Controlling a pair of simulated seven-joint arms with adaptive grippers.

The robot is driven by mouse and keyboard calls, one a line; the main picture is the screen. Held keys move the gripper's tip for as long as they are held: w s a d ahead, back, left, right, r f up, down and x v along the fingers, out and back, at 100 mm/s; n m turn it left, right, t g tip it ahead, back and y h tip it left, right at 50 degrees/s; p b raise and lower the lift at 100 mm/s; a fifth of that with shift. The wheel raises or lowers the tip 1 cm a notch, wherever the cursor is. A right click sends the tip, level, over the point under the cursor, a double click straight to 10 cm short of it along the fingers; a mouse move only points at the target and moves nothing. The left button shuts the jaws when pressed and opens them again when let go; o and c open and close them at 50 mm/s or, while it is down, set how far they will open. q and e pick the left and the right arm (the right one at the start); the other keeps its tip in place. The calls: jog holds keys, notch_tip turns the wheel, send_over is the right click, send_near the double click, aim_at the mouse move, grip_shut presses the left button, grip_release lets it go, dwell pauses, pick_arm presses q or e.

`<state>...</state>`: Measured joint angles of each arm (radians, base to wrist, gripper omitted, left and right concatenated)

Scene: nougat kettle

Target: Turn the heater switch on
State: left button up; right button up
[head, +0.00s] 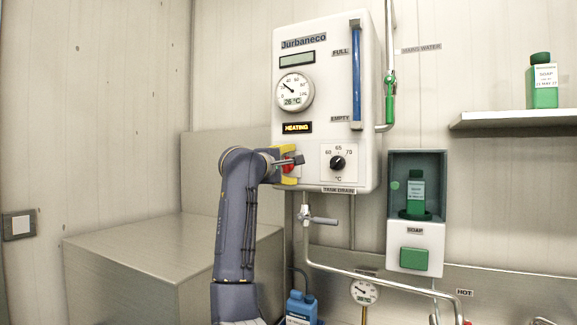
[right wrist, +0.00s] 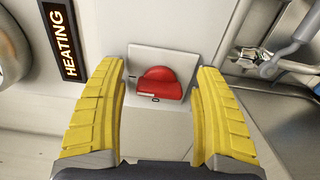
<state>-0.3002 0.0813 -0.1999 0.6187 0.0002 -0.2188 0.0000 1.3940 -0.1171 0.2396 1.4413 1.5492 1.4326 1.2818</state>
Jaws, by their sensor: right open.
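The heater switch is a red knob (right wrist: 160,82) on a pale square plate (right wrist: 175,58) in the right wrist view. A "0" mark shows beside the knob, and its setting is hard to tell. In the head view the red knob (head: 286,168) is partly hidden by my gripper at the lower left of the white boiler (head: 330,75). My right gripper (head: 290,165) has its yellow fingers apart. In the right wrist view the gripper (right wrist: 158,68) is open, one finger on each side of the knob, with gaps between. My left gripper is not in view.
A lit "HEATING" sign (head: 297,128) is above the switch, and a temperature dial (head: 338,163) is to its right. Pipes and a valve (head: 318,220) hang below the boiler. A soap dispenser (head: 415,240) is on the right. A grey box (head: 150,255) stands at left.

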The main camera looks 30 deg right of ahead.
jog(key=v, duration=1.2)
dwell(0.3)
